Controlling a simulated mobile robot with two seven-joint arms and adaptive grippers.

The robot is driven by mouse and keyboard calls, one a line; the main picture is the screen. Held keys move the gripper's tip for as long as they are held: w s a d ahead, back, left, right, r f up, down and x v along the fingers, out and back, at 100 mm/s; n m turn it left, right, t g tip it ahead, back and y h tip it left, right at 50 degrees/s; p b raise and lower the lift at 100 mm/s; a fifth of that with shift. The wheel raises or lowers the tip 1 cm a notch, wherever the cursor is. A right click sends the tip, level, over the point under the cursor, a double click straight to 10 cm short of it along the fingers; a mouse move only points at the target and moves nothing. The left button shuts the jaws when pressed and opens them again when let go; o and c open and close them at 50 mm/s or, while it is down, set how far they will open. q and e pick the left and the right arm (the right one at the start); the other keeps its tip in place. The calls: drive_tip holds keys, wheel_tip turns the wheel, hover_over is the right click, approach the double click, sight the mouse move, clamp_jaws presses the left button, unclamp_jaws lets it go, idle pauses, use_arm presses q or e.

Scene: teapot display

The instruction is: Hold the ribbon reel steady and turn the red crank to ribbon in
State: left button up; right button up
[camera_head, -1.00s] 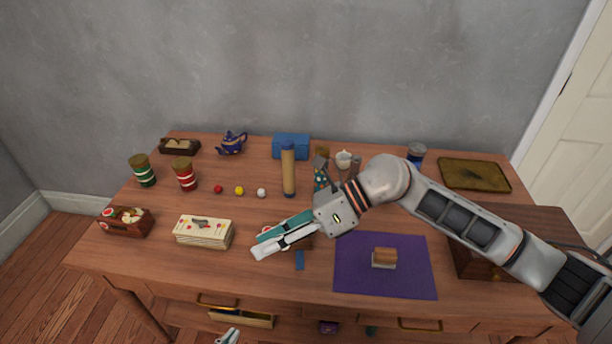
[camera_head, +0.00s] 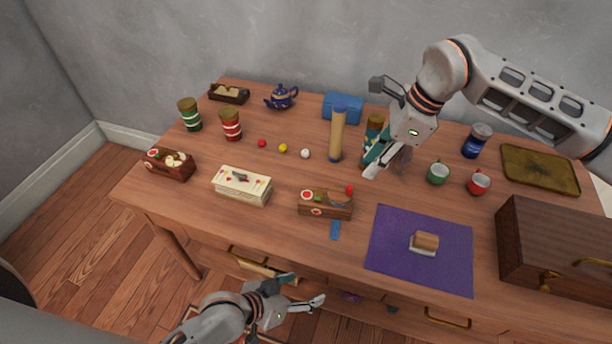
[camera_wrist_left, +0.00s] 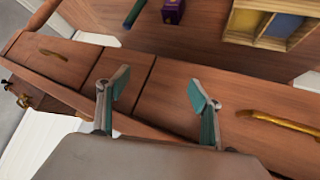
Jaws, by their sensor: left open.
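The ribbon reel (camera_head: 313,207) is a small brown wooden box with round red-and-white marks, standing near the table's front middle. A red crank knob (camera_head: 349,189) stands up at its right end. A short blue ribbon (camera_head: 335,229) lies on the table in front of it. My left gripper (camera_head: 308,288) is open and empty, below the table's front edge and apart from the reel. It also shows open in the left wrist view (camera_wrist_left: 160,90), before the drawer fronts. My right gripper (camera_head: 371,163) is behind and right of the reel; its finger gap is unclear.
A cream box (camera_head: 242,187) stands left of the reel, and a purple mat (camera_head: 390,254) lies to its right. A tall tan cylinder (camera_head: 338,135) stands behind it. A green mug (camera_head: 438,173) and a red mug (camera_head: 479,182) stand right of my right gripper. A drawer (camera_head: 262,268) is partly open.

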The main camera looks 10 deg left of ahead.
use_arm(q)
drive_tip(key=s+d+r+m+g+h, duration=0.1)
drive_tip(key=s+d+r+m+g, duration=0.55)
drive_tip(key=r+g, duration=0.2)
drive_tip(key=w+d+r+m+g, duration=0.3)
drive_tip(key=w+d+r+m, duration=0.1)
drive_tip(key=d+r, duration=0.3)
drive_tip(key=w+a+m+y, duration=0.1)
drive_tip(key=w+a, duration=0.1)
drive_tip(key=w+a+t+y, duration=0.1)
drive_tip(key=w+a, duration=0.2)
drive_tip(key=w+a+r+m+y, duration=0.1)
drive_tip(key=w+a, duration=0.2)
drive_tip(key=shift+w+m+t+y, duration=0.1)
drive_tip(key=shift+m+t+y, duration=0.15)
drive_tip(key=shift+m+y, duration=0.1)
drive_tip(key=w+a+r+m+t+y, duration=0.25)
drive_tip(key=w+a+r, duration=0.35)
drive_tip(key=w+a, duration=0.3)
drive_tip(key=n+y, duration=0.1)
drive_tip(key=n, duration=0.2)
hover_over(302, 194)
drive_tip(key=shift+s+d+f, duration=0.1)
drive_tip(key=shift+f, duration=0.5)
drive_tip(key=shift+s+d+f, duration=0.1)
drive_tip(key=shift+f, duration=0.45)
drive_tip(key=shift+w+a+f, duration=0.1)
drive_tip(key=shift+w+f, duration=0.05)
drive_tip(key=shift+f, duration=3.85)
